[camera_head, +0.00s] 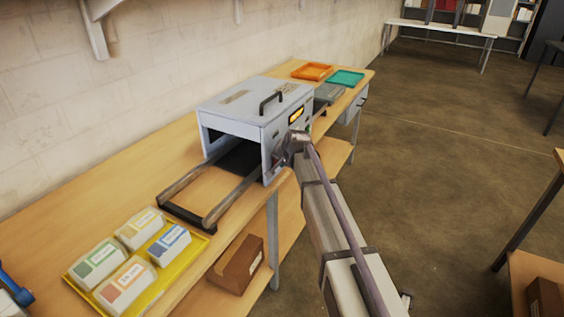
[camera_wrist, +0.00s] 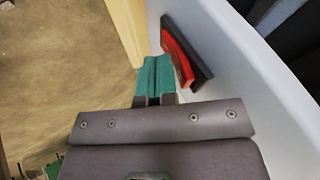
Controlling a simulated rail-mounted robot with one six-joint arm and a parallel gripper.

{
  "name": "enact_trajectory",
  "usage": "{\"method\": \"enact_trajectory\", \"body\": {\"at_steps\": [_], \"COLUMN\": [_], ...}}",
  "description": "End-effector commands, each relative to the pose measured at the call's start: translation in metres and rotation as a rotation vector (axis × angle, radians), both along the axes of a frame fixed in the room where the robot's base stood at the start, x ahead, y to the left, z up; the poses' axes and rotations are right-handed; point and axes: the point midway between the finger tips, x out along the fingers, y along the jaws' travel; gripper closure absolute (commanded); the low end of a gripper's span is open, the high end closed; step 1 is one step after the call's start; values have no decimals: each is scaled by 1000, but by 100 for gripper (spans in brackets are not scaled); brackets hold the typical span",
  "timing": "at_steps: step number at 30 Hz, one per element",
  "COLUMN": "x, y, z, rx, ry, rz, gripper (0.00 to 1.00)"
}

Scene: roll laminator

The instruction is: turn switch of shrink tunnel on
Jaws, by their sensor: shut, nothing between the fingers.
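The shrink tunnel (camera_head: 245,110) is a pale grey box with a black top handle, standing on the wooden bench. Its side panel has a lit orange display (camera_head: 296,116). In the wrist view, a red switch (camera_wrist: 177,52) in a black frame sits on the tunnel's pale panel (camera_wrist: 235,75). My gripper (camera_wrist: 154,66) has green fingertips, shut together and empty, just beside the switch's red part. I cannot tell whether they touch it. In the head view my arm reaches the panel below the display, and my wrist mostly hides the switch area.
A dark-railed conveyor frame (camera_head: 207,219) extends from the tunnel's opening. A yellow tray (camera_head: 185,277) with several labelled packs lies at the near end of the bench (camera_head: 120,185). Orange (camera_head: 312,71) and green (camera_head: 345,77) trays lie beyond the tunnel.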

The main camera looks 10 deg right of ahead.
Motion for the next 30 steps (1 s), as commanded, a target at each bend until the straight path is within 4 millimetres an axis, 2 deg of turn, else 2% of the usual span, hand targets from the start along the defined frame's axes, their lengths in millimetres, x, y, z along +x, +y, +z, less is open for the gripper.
{"method": "enact_trajectory", "body": {"at_steps": [7,9,12,18,22,30], "x": [-25,-38,-55,-83,-91,-92], "y": [-27,-32,-40,-53,-58,-59], "z": [-8,14,31,55,60,59], "rx": [0,1,0,0,0,0], "ry": [-1,-1,1,0,0,0], "rz": [2,3,4,4,5,5], "gripper": [100,100,100,100,100,100]}}
